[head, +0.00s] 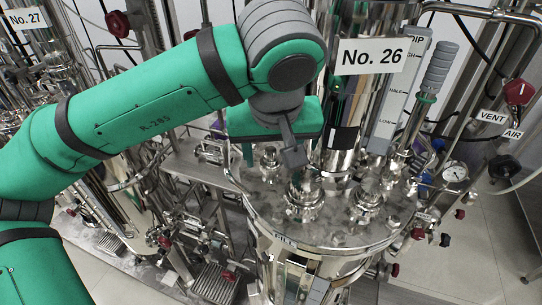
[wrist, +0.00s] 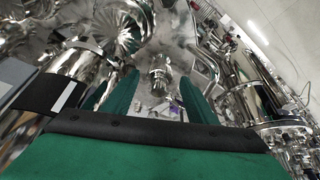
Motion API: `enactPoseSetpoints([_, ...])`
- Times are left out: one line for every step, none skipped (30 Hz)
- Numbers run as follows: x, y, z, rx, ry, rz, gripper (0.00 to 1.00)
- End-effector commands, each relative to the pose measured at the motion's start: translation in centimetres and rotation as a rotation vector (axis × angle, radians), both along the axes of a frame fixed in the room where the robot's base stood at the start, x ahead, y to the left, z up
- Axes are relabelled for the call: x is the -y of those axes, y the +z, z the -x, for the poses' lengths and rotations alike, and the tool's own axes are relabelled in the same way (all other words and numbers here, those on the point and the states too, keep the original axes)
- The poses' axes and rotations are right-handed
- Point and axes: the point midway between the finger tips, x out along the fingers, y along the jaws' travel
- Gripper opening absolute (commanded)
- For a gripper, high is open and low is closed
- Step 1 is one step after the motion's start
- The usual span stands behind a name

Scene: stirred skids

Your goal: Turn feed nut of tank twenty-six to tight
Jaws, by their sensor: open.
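Tank twenty-six (head: 318,235) is a shiny steel vessel under a sign (head: 374,55) reading "No. 26". Its lid carries several steel fittings, one at the front (head: 304,196), one at the left (head: 269,162) and one at the right (head: 368,200). No label I can read marks which is the feed nut. My gripper is above the lid's back left in the head view, its fingertips hard to make out. In the wrist view my gripper (wrist: 158,95) has two green fingers spread apart, with a steel fitting (wrist: 160,75) seen between them and nothing held.
A tall steel column and a dip gauge (head: 397,100) rise behind the lid. At the right are a pressure gauge (head: 454,171), a red vent/air knob (head: 518,92) and a black knob (head: 504,168). Another tank with sign "No. 27" (head: 25,18) stands at the left.

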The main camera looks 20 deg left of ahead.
Motion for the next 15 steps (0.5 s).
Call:
enactPoseSetpoints([-0.07,-0.49,-0.13,-0.002,0.0,0.001,0.52])
enactPoseSetpoints([-0.09,-0.69,-0.22,-0.002,-0.001,0.0,0.52])
enactPoseSetpoints([-0.12,-0.9,-0.32,-0.001,-0.001,0.001,0.52])
enactPoseSetpoints([-0.15,-1.02,-0.37,0.0,0.0,0.001,0.52])
enactPoseSetpoints([-0.17,-1.11,-0.42,0.0,0.0,0.001,0.52])
enactPoseSetpoints([-0.19,-1.21,-0.46,0.0,0.0,0.001,0.52])
enactPoseSetpoints([-0.19,-1.26,-0.48,0.001,0.0,0.0,0.52])
enactPoseSetpoints([-0.2,-1.29,-0.5,0.0,0.0,0.0,0.52])
enactPoseSetpoints([-0.2,-1.31,-0.5,0.0,0.0,0.0,0.52])
enactPoseSetpoints([-0.2,-1.31,-0.5,0.0,0.0,0.0,0.52])
enactPoseSetpoints([-0.2,-1.31,-0.5,0.0,0.0,0.001,0.52])
enactPoseSetpoints([-0.2,-1.3,-0.5,0.0,0.0,0.001,0.52])
enactPoseSetpoints([-0.2,-1.3,-0.5,0.0,0.0,0.001,0.52])
enactPoseSetpoints([-0.2,-1.31,-0.49,0.0,0.0,0.001,0.52])
enactPoseSetpoints([-0.2,-1.3,-0.49,0.0,0.0,0.001,0.45])
